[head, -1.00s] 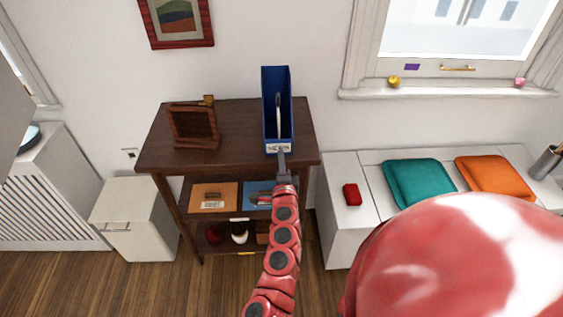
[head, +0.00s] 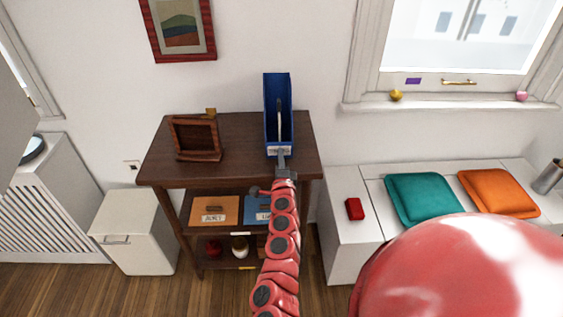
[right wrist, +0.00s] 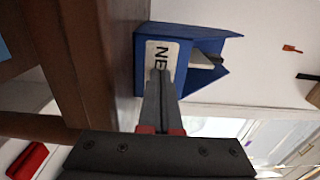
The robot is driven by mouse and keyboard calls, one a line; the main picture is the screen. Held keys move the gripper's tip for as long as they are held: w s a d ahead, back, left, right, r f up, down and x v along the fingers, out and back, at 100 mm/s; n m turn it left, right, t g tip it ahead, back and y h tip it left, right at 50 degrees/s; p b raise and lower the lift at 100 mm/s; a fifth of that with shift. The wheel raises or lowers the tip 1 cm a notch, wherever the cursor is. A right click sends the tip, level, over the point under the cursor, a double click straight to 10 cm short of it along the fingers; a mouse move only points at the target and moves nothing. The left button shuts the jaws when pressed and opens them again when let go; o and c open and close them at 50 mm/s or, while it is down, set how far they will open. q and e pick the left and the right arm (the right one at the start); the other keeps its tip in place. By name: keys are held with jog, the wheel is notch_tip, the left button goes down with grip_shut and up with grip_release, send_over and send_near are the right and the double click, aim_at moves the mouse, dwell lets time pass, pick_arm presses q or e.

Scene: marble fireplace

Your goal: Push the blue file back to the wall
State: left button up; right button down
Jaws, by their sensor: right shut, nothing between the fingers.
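The blue file (head: 278,105) is an open-topped upright box on top of the dark wooden shelf unit (head: 232,170). It holds something pale, and a white label is on its front. In the head view its back is at or close to the wall; I cannot tell if it touches. My right gripper (head: 281,156) is shut and empty, its tips at the lower front of the file. In the right wrist view the fingertips (right wrist: 160,77) overlap the label of the blue file (right wrist: 190,60), at or very near its surface. My left gripper is not in view.
A wooden frame (head: 195,138) stands left of the file on the same top. Lower shelves hold an orange box (head: 214,209) and a blue one. A white bench at right carries a red item (head: 354,209), a teal cushion (head: 423,197) and an orange cushion (head: 498,192).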

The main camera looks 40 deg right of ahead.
jog(key=shift+x, duration=1.6)
jog(key=shift+v, duration=1.7)
jog(key=v, duration=1.4)
jog(key=shift+p, duration=0.3)
